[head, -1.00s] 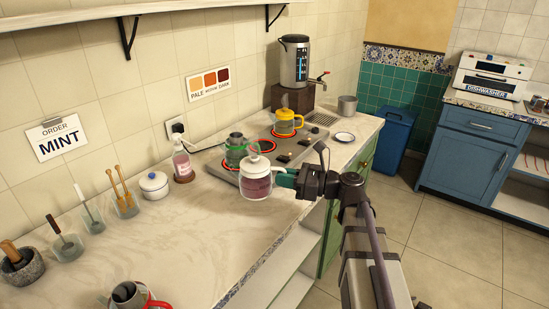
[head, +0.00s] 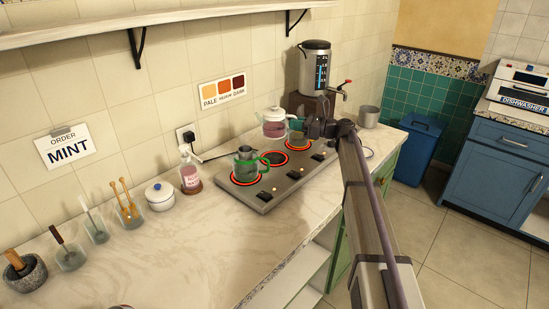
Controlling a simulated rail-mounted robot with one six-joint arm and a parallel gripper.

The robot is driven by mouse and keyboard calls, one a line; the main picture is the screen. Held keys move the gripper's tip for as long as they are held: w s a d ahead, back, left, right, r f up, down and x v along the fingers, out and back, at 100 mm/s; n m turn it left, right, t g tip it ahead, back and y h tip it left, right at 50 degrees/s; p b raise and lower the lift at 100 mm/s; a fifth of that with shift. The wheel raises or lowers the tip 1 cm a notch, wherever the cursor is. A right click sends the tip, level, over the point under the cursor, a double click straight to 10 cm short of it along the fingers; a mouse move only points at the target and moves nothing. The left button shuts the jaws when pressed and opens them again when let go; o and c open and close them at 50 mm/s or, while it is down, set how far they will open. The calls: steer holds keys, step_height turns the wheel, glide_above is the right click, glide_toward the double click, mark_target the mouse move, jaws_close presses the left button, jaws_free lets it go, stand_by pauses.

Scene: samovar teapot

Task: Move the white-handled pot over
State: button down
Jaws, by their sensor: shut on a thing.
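The white-handled pot (head: 273,123) is a clear pot with a white lid and pinkish contents. My gripper (head: 295,126) is shut on it at its right side and holds it upright, seemingly raised above the far part of the hob (head: 285,180). Its handle is hidden by the gripper. A green-handled pot (head: 246,170) stands on the near burner. The middle burner (head: 273,159) glows red and is bare.
A samovar (head: 314,68) stands on a dark block beyond the hob, with a metal cup (head: 369,116) to its right. A soap bottle (head: 190,172), a white lidded bowl (head: 159,195) and glass jars line the wall. The front of the counter (head: 190,250) is clear.

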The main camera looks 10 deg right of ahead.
step_height(320, 180, down, 11)
steer(key=b, duration=1)
steer(key=shift+s+r+b, duration=0.1)
steer(key=shift+r+b, duration=0.1)
steer(key=shift+b, duration=0.1)
steer(key=shift+r+p, duration=0.3)
steer(key=shift+r, duration=0.05)
steer(key=shift+f, duration=0.3)
steer(key=c, duration=1.2)
jaws_free()
steer(key=shift+r, duration=0.1)
steer(key=shift+r, duration=0.1)
steer(key=shift+d+r, duration=0.1)
steer(key=shift+d, duration=0.05)
steer(key=v, duration=1.2)
